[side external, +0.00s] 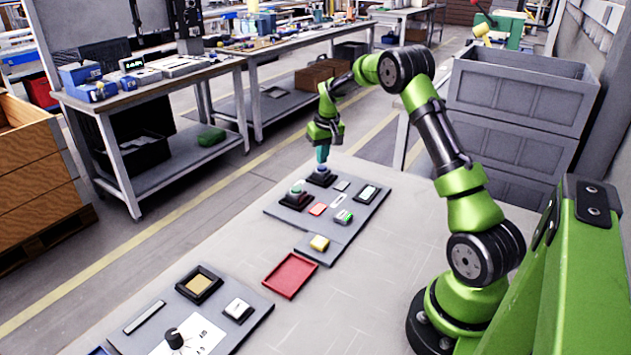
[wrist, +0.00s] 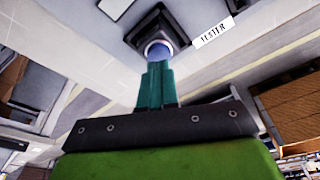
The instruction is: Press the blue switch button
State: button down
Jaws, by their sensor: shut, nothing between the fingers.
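The blue button (wrist: 158,49) sits in a black square housing (side external: 321,178) at the far corner of the grey panel (side external: 345,232). In the wrist view the housing shows around it, with a pale ring about the button. My gripper (wrist: 156,66) has its teal fingers together and empty. The fingertips are right at the button in the wrist view and hide part of it. In the side view my gripper (side external: 322,160) points down over the same housing. Whether the tips touch the button or press it down, I cannot tell.
A second black housing with a green button (side external: 298,190) stands close by on the panel. Another panel (side external: 250,322) is at the front left.

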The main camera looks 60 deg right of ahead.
jog(key=shift+f, duration=0.75)
dwell(0.4)
jog(key=shift+r, duration=3.55)
notch_tip(320, 180, up, 6)
send_over(322, 167)
